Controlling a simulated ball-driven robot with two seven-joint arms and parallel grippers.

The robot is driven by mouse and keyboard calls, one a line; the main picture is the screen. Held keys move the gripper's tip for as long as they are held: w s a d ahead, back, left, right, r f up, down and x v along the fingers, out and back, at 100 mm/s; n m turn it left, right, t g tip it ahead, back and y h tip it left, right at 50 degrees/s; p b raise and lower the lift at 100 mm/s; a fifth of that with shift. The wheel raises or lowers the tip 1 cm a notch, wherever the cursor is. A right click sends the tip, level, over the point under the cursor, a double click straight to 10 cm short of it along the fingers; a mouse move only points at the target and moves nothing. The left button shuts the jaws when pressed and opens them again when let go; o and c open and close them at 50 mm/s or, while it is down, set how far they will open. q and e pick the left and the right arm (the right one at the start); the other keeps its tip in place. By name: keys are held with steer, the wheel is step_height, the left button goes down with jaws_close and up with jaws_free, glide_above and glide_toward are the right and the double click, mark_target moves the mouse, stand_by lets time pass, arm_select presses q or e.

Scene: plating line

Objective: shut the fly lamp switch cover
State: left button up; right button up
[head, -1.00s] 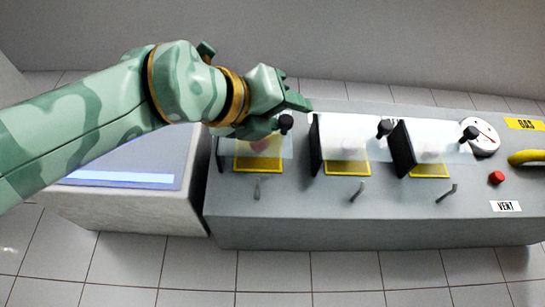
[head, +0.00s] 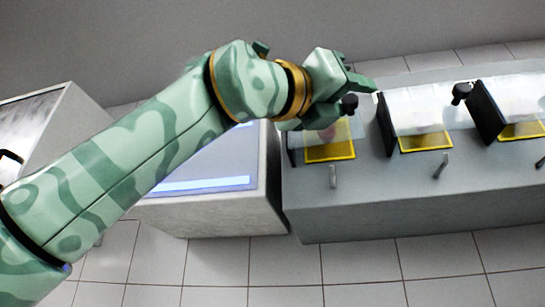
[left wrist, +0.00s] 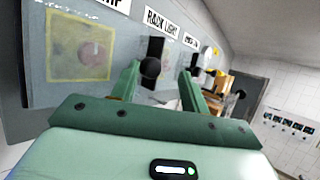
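The fly lamp switch cover (head: 294,143) is the leftmost of the covers on the grey panel, a see-through box with a dark side. Its yellow-framed switch area (head: 330,153) shows below it, with a red part behind the clear sheet. In the left wrist view, the yellow frame (left wrist: 52,65) shows through the sheet beside a partly cut-off label ending in "MP". Contact is unclear. My right gripper is not in view.
Two more clear covers with dark sides and knobs stand to the right, the middle cover (head: 387,125) and the right cover (head: 488,112). Small metal levers (head: 333,176) stick out in front. A box with a screen (head: 215,165) adjoins the panel's left side.

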arm_select(q)
steer(key=b+v, duration=0.7)
steer(key=v, duration=0.8)
steer(key=shift+a, duration=0.4)
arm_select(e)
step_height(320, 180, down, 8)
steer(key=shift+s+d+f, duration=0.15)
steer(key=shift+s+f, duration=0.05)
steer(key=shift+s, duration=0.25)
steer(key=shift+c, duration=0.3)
